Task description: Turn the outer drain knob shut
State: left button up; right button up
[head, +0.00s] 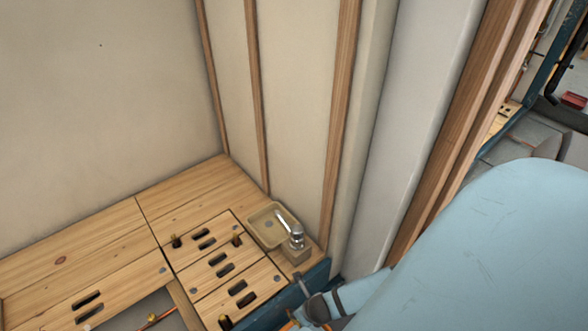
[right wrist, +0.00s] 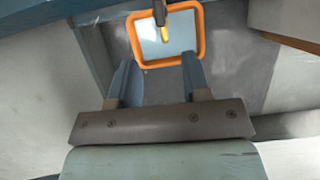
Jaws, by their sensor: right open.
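My right gripper (right wrist: 160,72) is open and empty in the right wrist view. Ahead of its fingers, at the top of the picture, hangs a dark fitting with a yellow brass tip (right wrist: 164,37), apart from the fingers. I cannot tell whether this is part of the outer drain. I cannot tell which one is the outer drain knob. My left gripper is not in view.
An orange-rimmed tray (right wrist: 149,63) lies beyond the fingers. A small basin (head: 262,222) with a chrome tap (head: 295,236) is set at the right of the slotted wooden bench (head: 75,250). A blue edge beam (head: 265,316) and a wooden door post (head: 440,170) stand close to my right arm.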

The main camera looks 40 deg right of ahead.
jog(key=b+x, duration=0.6)
jog(key=x, duration=0.5)
jog(key=shift+w+a+f, duration=0.15)
jog(key=shift+f, duration=0.15)
jog(key=shift+w+f+b, duration=0.3)
jog(key=shift+f+b, duration=0.35)
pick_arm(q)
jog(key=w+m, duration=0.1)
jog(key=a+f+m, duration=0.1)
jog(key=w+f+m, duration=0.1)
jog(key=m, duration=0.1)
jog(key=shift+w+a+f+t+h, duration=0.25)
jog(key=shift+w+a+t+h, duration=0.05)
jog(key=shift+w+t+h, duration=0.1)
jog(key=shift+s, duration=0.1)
pick_arm(e)
grip_shut()
